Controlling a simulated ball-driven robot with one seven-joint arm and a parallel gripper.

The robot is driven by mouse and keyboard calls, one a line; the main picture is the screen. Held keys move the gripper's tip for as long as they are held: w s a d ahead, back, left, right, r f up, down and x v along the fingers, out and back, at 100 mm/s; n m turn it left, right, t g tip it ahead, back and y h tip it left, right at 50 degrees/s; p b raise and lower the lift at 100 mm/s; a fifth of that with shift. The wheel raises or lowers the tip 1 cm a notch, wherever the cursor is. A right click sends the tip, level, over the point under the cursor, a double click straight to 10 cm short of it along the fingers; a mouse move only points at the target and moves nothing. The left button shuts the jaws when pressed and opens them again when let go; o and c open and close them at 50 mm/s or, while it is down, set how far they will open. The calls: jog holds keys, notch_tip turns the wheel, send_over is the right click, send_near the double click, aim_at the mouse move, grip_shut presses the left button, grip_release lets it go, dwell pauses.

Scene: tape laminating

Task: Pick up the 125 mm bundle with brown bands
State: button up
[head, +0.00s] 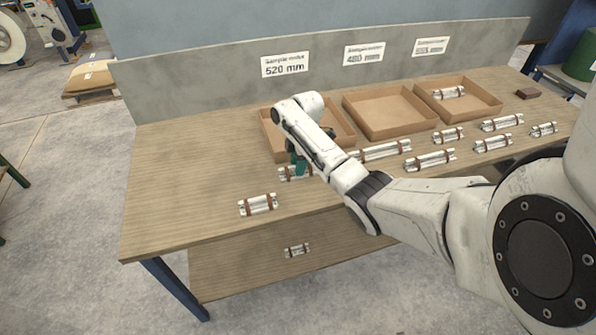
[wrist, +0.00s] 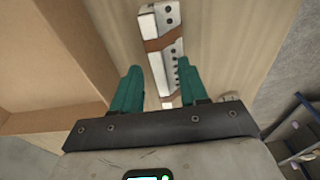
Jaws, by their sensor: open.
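My gripper (head: 299,163) is over the wooden table, with its teal fingers apart and nothing clamped between them. In the head view a silvery bundle with brown bands (head: 286,174) lies at the fingers, partly hidden by them. In the wrist view the bundle (wrist: 162,22) runs lengthwise from the top edge down between the two fingertips (wrist: 158,76); two brown bands show on it. Whether the fingers touch it I cannot tell. Another short banded bundle (head: 258,204) lies at the table's front left. No length is readable on any bundle.
Several more banded bundles (head: 430,160) lie to the right. Three cardboard trays stand at the back: left (head: 268,140), middle (head: 390,107) and right (head: 470,107), the right one holding a bundle. A bundle (head: 297,250) lies on the lower shelf. The table's left end is clear.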

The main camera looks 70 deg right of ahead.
grip_shut()
dwell(0.3)
jog(key=shift+r, duration=0.15)
dwell(0.3)
